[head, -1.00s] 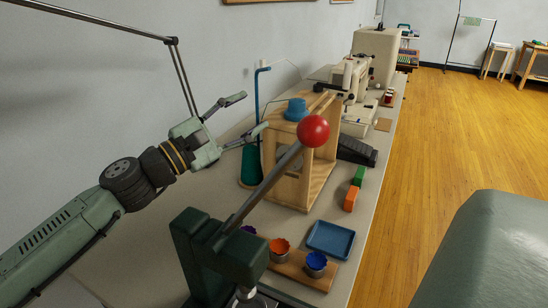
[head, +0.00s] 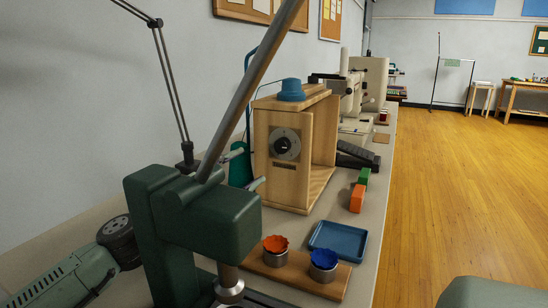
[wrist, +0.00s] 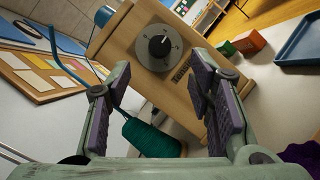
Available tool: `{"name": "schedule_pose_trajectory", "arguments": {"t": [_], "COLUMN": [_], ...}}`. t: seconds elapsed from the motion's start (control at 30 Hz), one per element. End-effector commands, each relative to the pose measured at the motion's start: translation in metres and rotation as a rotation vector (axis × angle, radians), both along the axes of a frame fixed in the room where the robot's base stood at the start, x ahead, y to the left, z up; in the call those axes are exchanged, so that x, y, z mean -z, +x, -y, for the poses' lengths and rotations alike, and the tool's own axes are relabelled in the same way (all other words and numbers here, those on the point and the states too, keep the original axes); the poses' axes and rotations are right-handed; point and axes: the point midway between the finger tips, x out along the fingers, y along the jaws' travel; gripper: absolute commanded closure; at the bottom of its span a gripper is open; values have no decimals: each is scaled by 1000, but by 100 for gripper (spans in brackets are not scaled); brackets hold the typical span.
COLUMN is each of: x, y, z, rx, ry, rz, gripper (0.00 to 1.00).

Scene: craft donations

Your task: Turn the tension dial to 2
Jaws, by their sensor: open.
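The tension dial (head: 285,144) is a round grey plate with a black knob on the front panel of a wooden box (head: 318,150). The wrist view shows the dial (wrist: 158,47) ahead, above the space between my fingertips, with a light pointer mark on its knob. A label plate (wrist: 181,74) sits beside the dial. My gripper (wrist: 162,92) is open and empty, its purple-padded fingers apart and not touching the knob. In the head view my gripper (head: 245,168) is left of the dial, mostly hidden behind the green press.
A dark green press (head: 205,215) with a long lever stands in front. A green thread cone (wrist: 152,138) is close below my fingers. Orange (head: 357,198) and green blocks, a blue tray (head: 338,240) and a wooden cup holder (head: 330,288) lie right. A blue knob tops the box.

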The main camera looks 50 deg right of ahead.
Motion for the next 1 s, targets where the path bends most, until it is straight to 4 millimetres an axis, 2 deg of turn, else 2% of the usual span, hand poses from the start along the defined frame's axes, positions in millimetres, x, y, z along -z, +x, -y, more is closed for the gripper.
{"name": "schedule_pose_trajectory", "arguments": {"t": [0.2, 0.43, 0.6, 0.87, 1.0], "x": [-12, -20, -22, -22, -22], "y": [-7, -11, -11, -11, -11], "z": [42, 76, 86, 87, 87], "rx": [5, 3, -1, -1, 0], "ry": [1, 0, 1, 1, 0], "rz": [-1, -1, -1, 0, 0], "gripper": [52, 52, 52, 52, 60]}}
